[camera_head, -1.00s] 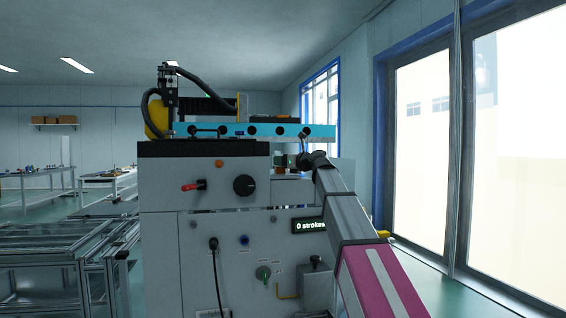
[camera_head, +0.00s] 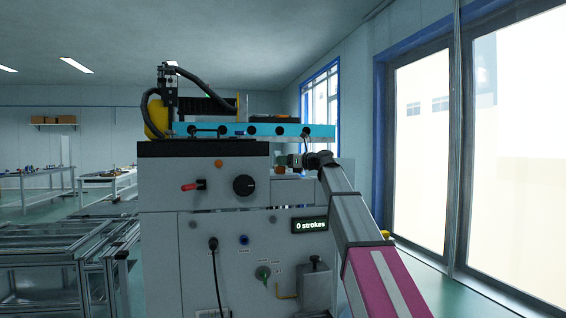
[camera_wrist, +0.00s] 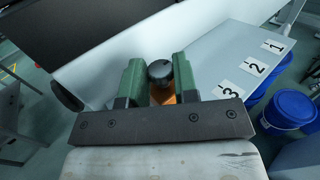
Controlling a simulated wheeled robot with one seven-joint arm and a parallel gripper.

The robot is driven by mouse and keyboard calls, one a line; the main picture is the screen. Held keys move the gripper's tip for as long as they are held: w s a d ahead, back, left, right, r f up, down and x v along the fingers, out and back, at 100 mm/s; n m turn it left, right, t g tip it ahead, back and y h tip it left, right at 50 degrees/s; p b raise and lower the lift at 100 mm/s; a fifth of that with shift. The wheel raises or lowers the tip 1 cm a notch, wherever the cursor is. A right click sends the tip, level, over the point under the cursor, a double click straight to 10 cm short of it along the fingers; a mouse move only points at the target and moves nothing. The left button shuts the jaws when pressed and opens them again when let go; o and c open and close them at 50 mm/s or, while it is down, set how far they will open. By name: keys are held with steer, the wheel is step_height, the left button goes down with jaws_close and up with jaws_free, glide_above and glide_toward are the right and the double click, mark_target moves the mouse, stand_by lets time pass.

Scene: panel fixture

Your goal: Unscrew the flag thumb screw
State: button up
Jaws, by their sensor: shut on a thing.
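The flag thumb screw (camera_wrist: 160,71) appears in the wrist view as a round black head with an orange part (camera_wrist: 163,97) below it, between my two green fingers. My gripper (camera_wrist: 159,80) is shut on it, with one finger at each side. The dark bar of my gripper hides the lower part of the orange piece. In the head view my gripper (camera_head: 296,161) is small and sits beside the upper right side of the machine cabinet (camera_head: 165,185). The screw cannot be made out clearly there.
A pale panel (camera_wrist: 235,65) with labels 1, 2 and 3 slopes away at the right in the wrist view, with blue buckets (camera_wrist: 290,108) below. The cabinet carries a cyan rail (camera_head: 265,131), a black knob (camera_head: 244,185) and a display (camera_head: 310,225) reading "0 strokes".

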steer(key=shift+w+n+g+y, duration=0.15)
steer(key=shift+n+g+y, duration=0.15)
steer(key=shift+n+g, duration=0.55)
steer(key=shift+w+n+g+y, duration=0.1)
steer(key=shift+n+g+y, duration=0.3)
steer(key=shift+g, duration=0.75)
steer(key=shift+n+g, duration=0.25)
steer(key=shift+g, duration=0.05)
steer(key=o, duration=0.9)
steer(key=d, duration=0.3)
steer(key=s+d, duration=0.1)
steer(key=d, duration=0.6)
steer(key=shift+s+d, duration=0.25)
steer(key=shift+d, duration=0.15)
